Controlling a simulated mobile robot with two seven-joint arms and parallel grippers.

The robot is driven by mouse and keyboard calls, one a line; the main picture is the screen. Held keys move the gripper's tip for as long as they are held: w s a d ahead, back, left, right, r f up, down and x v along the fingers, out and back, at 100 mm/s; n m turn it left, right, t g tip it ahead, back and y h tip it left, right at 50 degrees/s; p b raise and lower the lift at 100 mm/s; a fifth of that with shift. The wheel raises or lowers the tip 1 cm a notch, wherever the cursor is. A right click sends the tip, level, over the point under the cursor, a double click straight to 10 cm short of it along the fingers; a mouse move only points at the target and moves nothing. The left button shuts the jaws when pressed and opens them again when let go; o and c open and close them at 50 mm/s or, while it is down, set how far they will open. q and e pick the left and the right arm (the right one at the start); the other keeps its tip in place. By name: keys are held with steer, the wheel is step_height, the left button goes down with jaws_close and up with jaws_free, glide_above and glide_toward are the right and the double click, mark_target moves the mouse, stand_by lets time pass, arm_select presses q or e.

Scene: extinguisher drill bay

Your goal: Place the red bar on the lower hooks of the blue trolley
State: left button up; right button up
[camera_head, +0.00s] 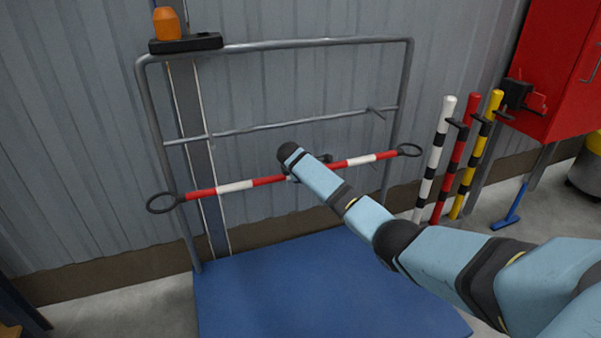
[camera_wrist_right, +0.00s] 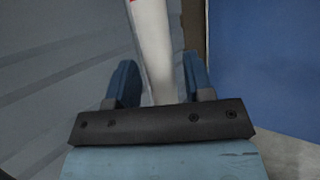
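The red bar (camera_head: 265,181), striped red and white with a black ring at each end, spans the front of the blue trolley's grey frame (camera_head: 408,75). It lies below the frame's middle rail and slightly tilted in the head view. Lower hooks cannot be made out; whether the bar rests on any is unclear. The trolley's blue deck (camera_head: 300,290) is below. My right gripper is at the bar's middle, largely hidden by my arm in the head view. In the right wrist view its fingers (camera_wrist_right: 160,82) are apart, either side of the bar's white part, with a narrow gap at right. My left gripper is out of view.
An orange beacon (camera_head: 167,23) sits on the frame's top left. Striped white, red and yellow posts (camera_head: 440,150) stand right of the trolley, beside a red cabinet (camera_head: 560,75). A corrugated wall (camera_head: 70,130) is close behind. The deck is empty.

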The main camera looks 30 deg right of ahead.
steer(key=shift+o, duration=0.3)
steer(key=shift+r, duration=0.1)
arm_select(q)
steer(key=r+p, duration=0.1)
steer(key=p, duration=0.1)
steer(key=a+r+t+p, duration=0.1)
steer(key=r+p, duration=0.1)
steer(key=p, duration=0.1)
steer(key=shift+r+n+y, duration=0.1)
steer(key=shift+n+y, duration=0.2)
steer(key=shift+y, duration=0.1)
arm_select(e)
steer(key=v, duration=1.2)
steer(key=shift+d, duration=0.1)
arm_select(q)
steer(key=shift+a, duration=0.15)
